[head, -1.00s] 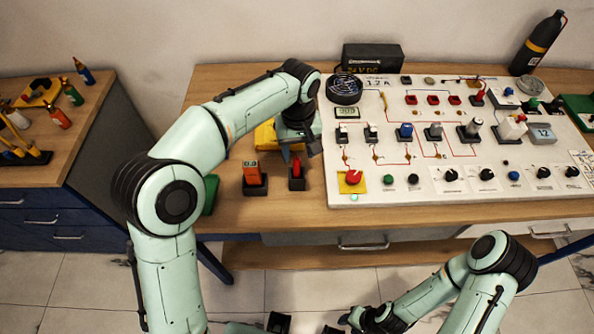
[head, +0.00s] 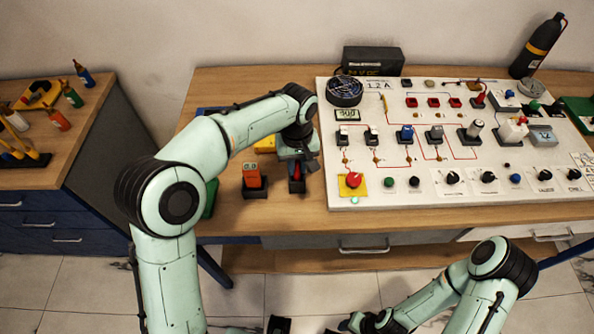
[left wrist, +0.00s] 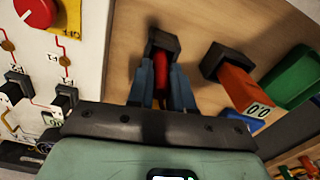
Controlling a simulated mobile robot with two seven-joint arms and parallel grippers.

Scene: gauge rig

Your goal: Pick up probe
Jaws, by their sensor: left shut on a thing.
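The probe (left wrist: 163,77) is a red rod standing in a small black holder (left wrist: 163,42) on the wooden bench. In the head view the red of the probe (head: 297,173) shows just under my left gripper (head: 296,164), with its black holder below. In the left wrist view the two blue-grey fingers of my left gripper (left wrist: 162,82) lie on either side of the probe and are shut on it. The probe's lower end is still inside the holder. My right gripper (head: 352,323) is low at the bottom edge, and its fingers cannot be made out.
An orange meter (head: 252,176) in a black stand is close to the left of the probe, with a green object (head: 210,198) beyond it. The white gauge panel (head: 440,195) with a red knob (head: 353,180) is close on the right. Bare bench lies in front.

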